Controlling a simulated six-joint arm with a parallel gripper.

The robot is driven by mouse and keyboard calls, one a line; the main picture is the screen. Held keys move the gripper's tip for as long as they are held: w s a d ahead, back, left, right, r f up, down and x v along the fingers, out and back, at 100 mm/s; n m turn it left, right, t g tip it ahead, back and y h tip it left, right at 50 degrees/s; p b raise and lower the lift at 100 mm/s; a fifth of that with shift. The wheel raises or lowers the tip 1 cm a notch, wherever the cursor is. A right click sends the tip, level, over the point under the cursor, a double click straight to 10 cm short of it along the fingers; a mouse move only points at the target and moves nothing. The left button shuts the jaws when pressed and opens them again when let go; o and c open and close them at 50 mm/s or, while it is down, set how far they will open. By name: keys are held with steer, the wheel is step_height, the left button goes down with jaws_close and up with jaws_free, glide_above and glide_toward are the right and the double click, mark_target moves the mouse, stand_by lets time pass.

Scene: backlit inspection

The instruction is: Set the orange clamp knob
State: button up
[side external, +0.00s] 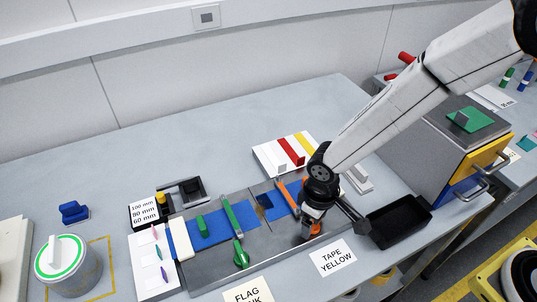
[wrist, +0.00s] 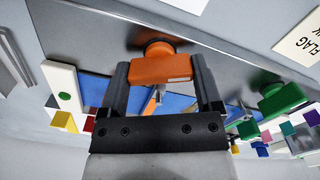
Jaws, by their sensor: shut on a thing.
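The orange clamp knob (wrist: 160,70) sits between the two fingers of my gripper (wrist: 161,63) in the wrist view, one dark finger on each side of its bar. My gripper is shut on it. In the side view my gripper (side external: 311,224) points down at the right end of the grey metal plate (side external: 215,268), and the knob is mostly hidden behind it. An orange bar (side external: 288,202) lies on the plate just left of my gripper. A green knob (side external: 240,254) and a green bar (side external: 231,217) stand further left on the plate.
A black tray (side external: 398,221) lies close to the right of my gripper. A "TAPE YELLOW" card (side external: 333,257) and a "FLAG" card (side external: 248,291) lie in front. A white block with coloured strips (side external: 270,158) stands behind.

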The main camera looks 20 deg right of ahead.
steer(key=n, duration=0.6)
steer(key=shift+n, duration=0.3)
steer(key=n, duration=0.6)
stand_by(0.3)
steer(key=o, duration=1)
steer(key=shift+o, duration=0.2)
steer(key=shift+m, duration=0.3)
